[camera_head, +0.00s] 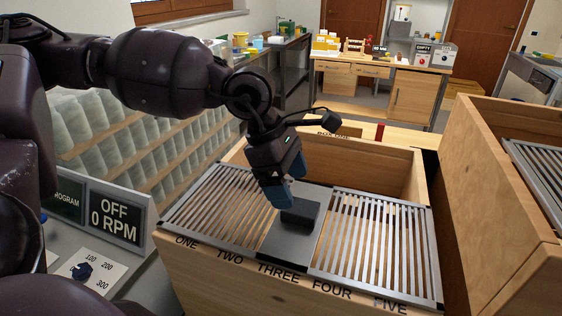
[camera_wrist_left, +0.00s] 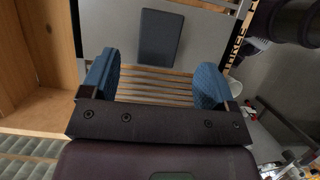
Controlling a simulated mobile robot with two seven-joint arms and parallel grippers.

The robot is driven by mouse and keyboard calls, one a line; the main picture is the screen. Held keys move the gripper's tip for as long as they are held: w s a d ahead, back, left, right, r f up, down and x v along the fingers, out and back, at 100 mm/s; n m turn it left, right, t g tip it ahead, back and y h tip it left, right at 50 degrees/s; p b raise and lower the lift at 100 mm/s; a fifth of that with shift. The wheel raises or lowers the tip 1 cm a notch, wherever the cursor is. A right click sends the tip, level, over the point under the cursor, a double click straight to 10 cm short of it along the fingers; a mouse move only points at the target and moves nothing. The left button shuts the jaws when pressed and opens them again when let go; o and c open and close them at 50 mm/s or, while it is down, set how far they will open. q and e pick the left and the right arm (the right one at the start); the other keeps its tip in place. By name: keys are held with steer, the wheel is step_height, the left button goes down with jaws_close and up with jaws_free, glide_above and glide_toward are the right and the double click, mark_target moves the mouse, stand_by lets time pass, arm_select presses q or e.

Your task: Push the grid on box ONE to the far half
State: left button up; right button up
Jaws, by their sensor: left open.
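The grid (camera_head: 380,240) is a grey metal frame with slatted panels left and right of a plain middle plate. It lies over the near half of a wooden box (camera_head: 230,275) whose front edge reads ONE to FIVE; the far half is open. A dark block (camera_head: 300,212) stands on the plate. My left gripper (camera_head: 284,190) is above the plate, by the block's far left side. In the left wrist view the block (camera_wrist_left: 160,38) lies ahead of the open, empty fingers (camera_wrist_left: 155,82), with slats below them. Contact cannot be told. My right gripper is not in view.
A second wooden box (camera_head: 490,200) with a slatted grid (camera_head: 540,175) stands close on the right. A panel reading OFF 0 RPM (camera_head: 115,220) is at the left, before shelves of clear containers (camera_head: 130,135). A wooden bench (camera_head: 380,75) stands behind.

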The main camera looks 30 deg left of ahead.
mark_target(300, 205)
arm_select(q)
steer(key=x, duration=0.4)
steer(key=shift+w, duration=0.1)
steer(key=shift+d+f, duration=0.25)
steer(key=shift+f, duration=0.4)
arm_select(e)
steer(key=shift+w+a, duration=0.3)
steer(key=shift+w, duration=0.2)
arm_select(q)
steer(key=shift+c, duration=0.6)
steer(key=c, duration=1.2)
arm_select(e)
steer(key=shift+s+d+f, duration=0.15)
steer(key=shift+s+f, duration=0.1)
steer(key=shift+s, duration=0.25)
arm_select(q)
steer(key=shift+w, duration=0.15)
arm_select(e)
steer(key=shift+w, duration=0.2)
